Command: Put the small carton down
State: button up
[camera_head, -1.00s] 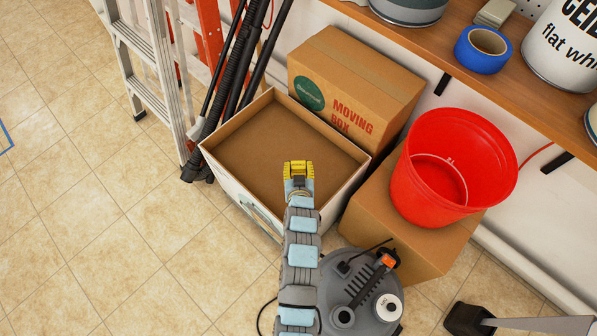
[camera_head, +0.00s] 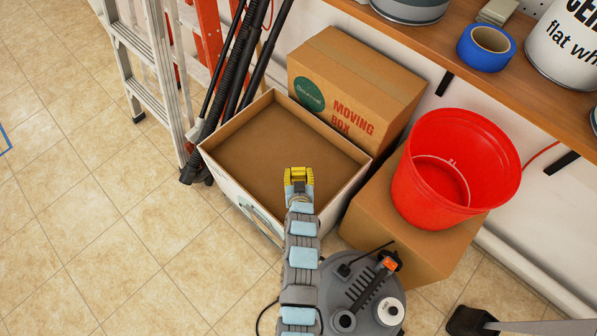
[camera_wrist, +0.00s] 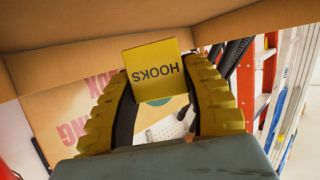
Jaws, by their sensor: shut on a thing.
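The small carton is a yellow box marked HOOKS (camera_wrist: 153,66), upside down in the wrist view. My gripper (camera_wrist: 158,80) has its two ribbed yellow fingers on either side of it, shut on it near the fingertips. In the head view my gripper (camera_head: 299,177) is over the near right part of a large open cardboard box (camera_head: 270,150). There the carton cannot be told apart from the yellow fingers. How high the carton is above the box floor is not clear.
A closed moving box (camera_head: 355,85) stands behind the open box. A red bucket (camera_head: 455,165) sits on another carton at right, and a grey vacuum (camera_head: 360,290) stands in front. Ladders (camera_head: 150,60) and dark hoses (camera_head: 235,85) are at left.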

jog(key=shift+f, duration=0.3)
jog(key=o, duration=1.1)
jog(key=shift+r, duration=0.1)
